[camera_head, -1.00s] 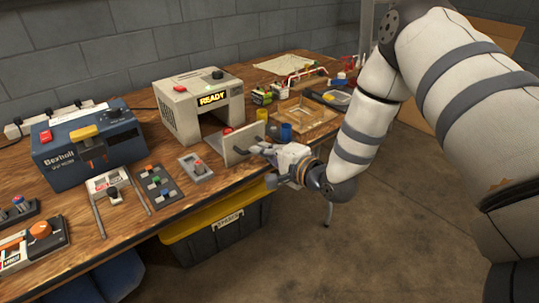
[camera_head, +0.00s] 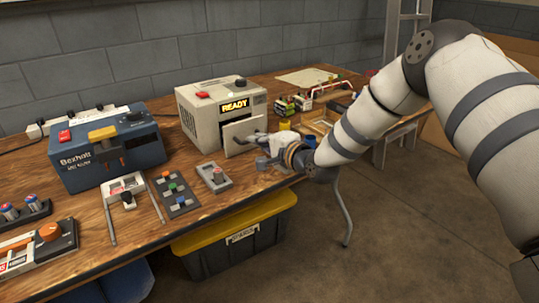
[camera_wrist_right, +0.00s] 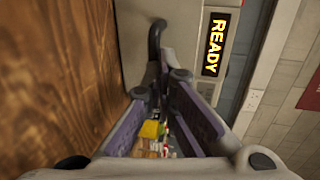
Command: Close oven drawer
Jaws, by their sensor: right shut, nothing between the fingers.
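The oven is a beige box (camera_head: 206,125) with a lit READY sign, standing on the workbench in the head view. Its drawer front, a flat pale panel (camera_head: 232,133), stands upright close against the oven's opening. I cannot tell whether it is fully flush. My right gripper (camera_head: 257,139) is shut and empty, its fingers at the panel's outer face by the handle. In the right wrist view, my right gripper (camera_wrist_right: 163,76) points at the drawer front, beside the dark curved handle (camera_wrist_right: 155,38). The exact contact is unclear. My left gripper is out of view.
A blue machine (camera_head: 105,153) stands left of the oven. A black bin with a yellow lid (camera_head: 238,241) is below the bench edge. Batteries stand right of the oven.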

